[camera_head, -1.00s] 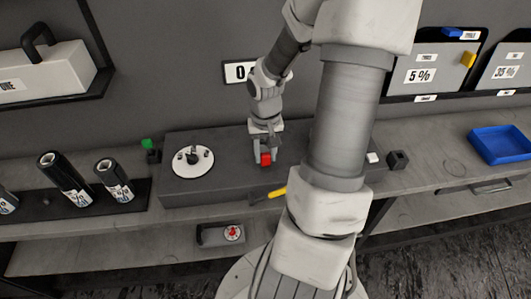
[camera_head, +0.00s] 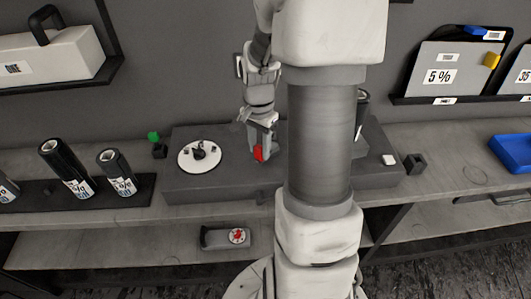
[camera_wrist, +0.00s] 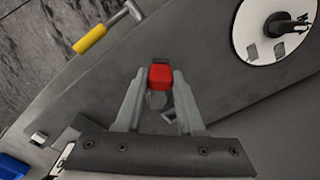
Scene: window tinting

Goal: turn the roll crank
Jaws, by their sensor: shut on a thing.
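A crank with a yellow grip (camera_wrist: 90,38) and a grey arm shows at the upper left of the wrist view. In the head view my own arm hides it. My gripper (camera_head: 263,146) is over the dark grey box (camera_head: 225,185), apart from the crank. It is shut on a small red block (camera_head: 259,154), which also shows between the fingers in the wrist view (camera_wrist: 160,76). What lies under the red block is hidden. A white disc (camera_head: 187,156) with a black handle lies on the box, left of my gripper.
Dark rolls (camera_head: 62,165) stand on the left of the bench. A green knob (camera_head: 154,137) is behind the box's left end. A blue tray (camera_head: 514,151) lies at the right. A device with a red star-shaped mark (camera_head: 237,236) lies on the lower shelf.

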